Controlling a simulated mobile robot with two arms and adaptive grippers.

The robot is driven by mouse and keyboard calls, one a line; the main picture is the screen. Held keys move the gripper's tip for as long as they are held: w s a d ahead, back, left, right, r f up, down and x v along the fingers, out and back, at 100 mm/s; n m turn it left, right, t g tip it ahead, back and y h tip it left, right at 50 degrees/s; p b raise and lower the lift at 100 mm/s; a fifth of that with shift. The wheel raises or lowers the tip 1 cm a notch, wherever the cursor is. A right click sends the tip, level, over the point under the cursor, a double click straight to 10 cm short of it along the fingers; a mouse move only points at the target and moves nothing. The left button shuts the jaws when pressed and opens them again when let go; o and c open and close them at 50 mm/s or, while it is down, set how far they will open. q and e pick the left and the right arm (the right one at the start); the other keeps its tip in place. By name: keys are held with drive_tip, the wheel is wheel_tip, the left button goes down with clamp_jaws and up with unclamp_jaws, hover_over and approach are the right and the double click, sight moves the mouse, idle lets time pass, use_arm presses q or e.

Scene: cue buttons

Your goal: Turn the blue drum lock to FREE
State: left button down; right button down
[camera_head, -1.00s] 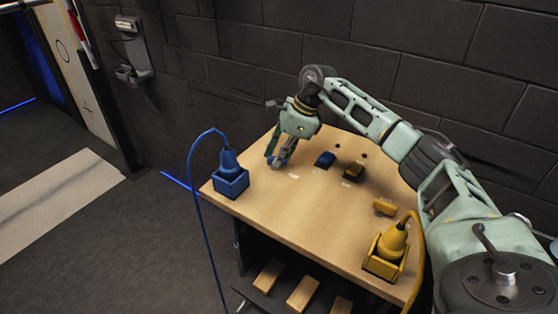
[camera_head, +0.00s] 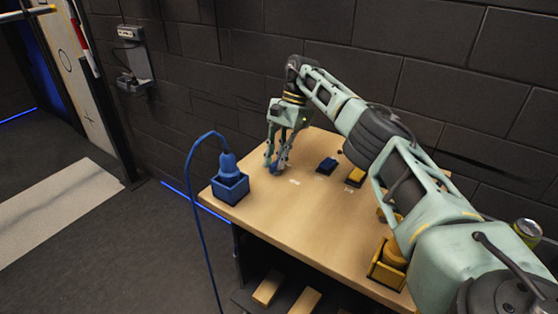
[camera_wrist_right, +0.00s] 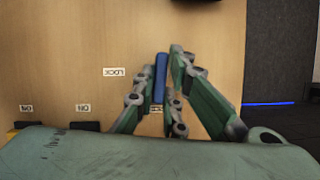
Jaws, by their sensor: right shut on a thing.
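The blue drum lock shows in the right wrist view as a narrow upright blue bar (camera_wrist_right: 160,78) between my fingers. My right gripper (camera_wrist_right: 162,70) is shut on it. In the head view my right gripper (camera_head: 277,166) points down at the table's back left, with a bit of blue between its fingertips. A white label reading LOCK (camera_wrist_right: 115,72), seen upside down, lies left of the bar. Another label (camera_wrist_right: 156,107) is partly covered by a finger, so I cannot read it. Most of the lock is hidden by the fingers. My left gripper is out of view.
On the wooden table (camera_head: 270,218), a blue plug stands in a blue box (camera_head: 230,188) at left. A blue-topped switch (camera_head: 327,165) and a yellow-topped one (camera_head: 355,176) stand right of my gripper. A yellow box (camera_head: 385,268) is partly behind my arm. The table's middle is clear.

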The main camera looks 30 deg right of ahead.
drive_tip(key=shift+w+r+n, duration=0.2)
drive_tip(key=shift+n, duration=0.5)
idle(0.4)
drive_tip(key=c, duration=1.8)
unclamp_jaws()
drive_tip(key=shift+g, duration=0.3)
drive_tip(key=shift+f, duration=0.1)
drive_tip(key=shift+s, duration=0.15)
